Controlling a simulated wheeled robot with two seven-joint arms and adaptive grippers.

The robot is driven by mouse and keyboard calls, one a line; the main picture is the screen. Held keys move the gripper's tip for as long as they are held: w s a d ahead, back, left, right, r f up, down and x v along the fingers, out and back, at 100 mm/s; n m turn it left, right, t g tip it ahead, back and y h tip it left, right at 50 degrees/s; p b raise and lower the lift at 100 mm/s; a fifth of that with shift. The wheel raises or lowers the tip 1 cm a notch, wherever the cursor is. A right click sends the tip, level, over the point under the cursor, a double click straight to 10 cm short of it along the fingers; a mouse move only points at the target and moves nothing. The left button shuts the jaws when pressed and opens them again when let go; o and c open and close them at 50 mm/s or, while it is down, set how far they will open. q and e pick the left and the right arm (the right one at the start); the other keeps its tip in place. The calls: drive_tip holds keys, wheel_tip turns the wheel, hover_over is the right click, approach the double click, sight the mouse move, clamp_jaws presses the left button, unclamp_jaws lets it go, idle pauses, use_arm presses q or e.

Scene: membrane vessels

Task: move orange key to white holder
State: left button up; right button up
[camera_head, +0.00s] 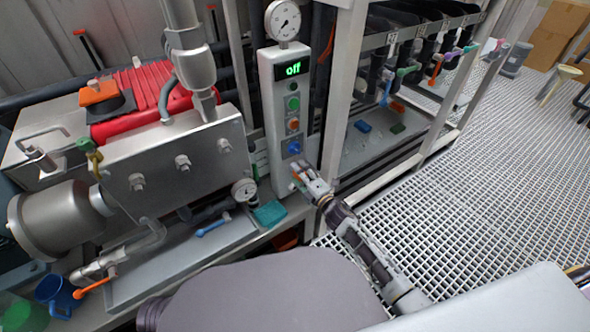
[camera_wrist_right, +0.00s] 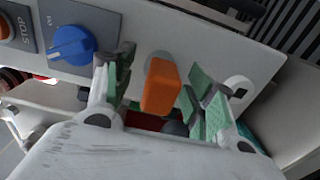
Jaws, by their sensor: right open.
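The orange key (camera_wrist_right: 161,86) sticks out from the grey control panel (camera_wrist_right: 190,32) in the right wrist view, with a pale round piece behind it. My right gripper (camera_wrist_right: 160,88) is open, its green-padded fingers on either side of the key, with a visible gap on the right. In the head view my right gripper (camera_head: 303,180) is at the lower part of the panel and largely hides the key. A white piece with a dark opening (camera_wrist_right: 238,87) sits on the panel to the right of the fingers; it may be the white holder. My left gripper is not in view.
A blue knob (camera_wrist_right: 71,45) and an orange stop button (camera_wrist_right: 5,28) are left of the fingers. The panel display (camera_head: 293,69) reads "off". A metal frame post (camera_head: 338,90) stands close on the right.

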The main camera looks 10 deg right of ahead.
idle(0.5)
idle(0.7)
drive_tip(key=shift+c, duration=0.2)
clamp_jaws()
drive_tip(key=shift+s, duration=0.15)
drive_tip(key=shift+s+d+p, duration=0.15)
drive_tip(key=shift+s+p, duration=0.15)
drive_tip(key=shift+s+d, duration=0.1)
drive_tip(key=shift+s, duration=0.2)
drive_tip(key=shift+p+v, duration=0.75)
drive_tip(key=shift+v, duration=1.5)
